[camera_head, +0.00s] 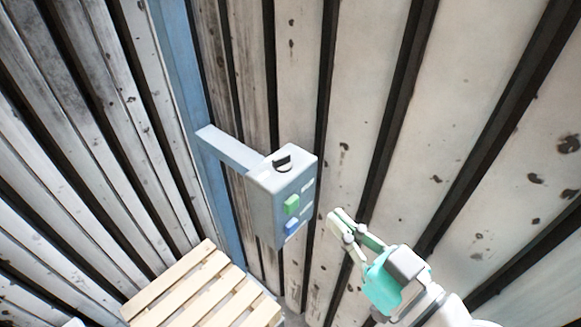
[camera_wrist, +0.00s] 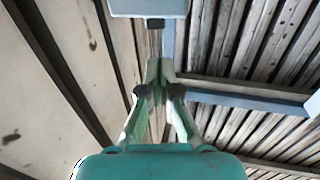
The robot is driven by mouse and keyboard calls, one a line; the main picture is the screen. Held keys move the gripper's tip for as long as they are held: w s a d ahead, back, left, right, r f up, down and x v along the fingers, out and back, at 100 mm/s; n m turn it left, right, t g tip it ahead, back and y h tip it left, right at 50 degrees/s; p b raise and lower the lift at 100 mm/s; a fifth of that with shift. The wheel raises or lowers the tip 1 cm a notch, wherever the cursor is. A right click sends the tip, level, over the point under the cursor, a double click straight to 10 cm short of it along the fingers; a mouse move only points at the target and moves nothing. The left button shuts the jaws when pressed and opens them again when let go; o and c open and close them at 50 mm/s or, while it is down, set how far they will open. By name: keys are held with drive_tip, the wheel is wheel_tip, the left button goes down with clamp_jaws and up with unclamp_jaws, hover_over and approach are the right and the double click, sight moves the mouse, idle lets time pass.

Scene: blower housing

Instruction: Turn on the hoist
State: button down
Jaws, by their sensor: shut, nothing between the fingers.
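A grey control box (camera_head: 262,205) is mounted on an arm from a blue post. It has a black knob (camera_head: 282,163) on top and a green button (camera_head: 291,205) above a blue button (camera_head: 291,227) on its front face. My gripper (camera_head: 338,218) is shut and empty, to the right of the box and apart from it. In the wrist view the closed fingertips (camera_wrist: 160,68) point toward a pale box (camera_wrist: 150,6), cut off by the top edge, with a small dark part (camera_wrist: 155,23) below it. The buttons do not show in that view.
The blue post (camera_head: 188,90) stands left of the box, joined by a grey bracket (camera_head: 230,149). Corrugated, rust-spotted walls (camera_head: 455,120) stand behind and to the left. A wooden pallet (camera_head: 205,285) lies below.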

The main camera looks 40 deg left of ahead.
sight(279, 163)
drive_tip(key=x, duration=1.4)
drive_tip(key=shift+w, duration=0.1)
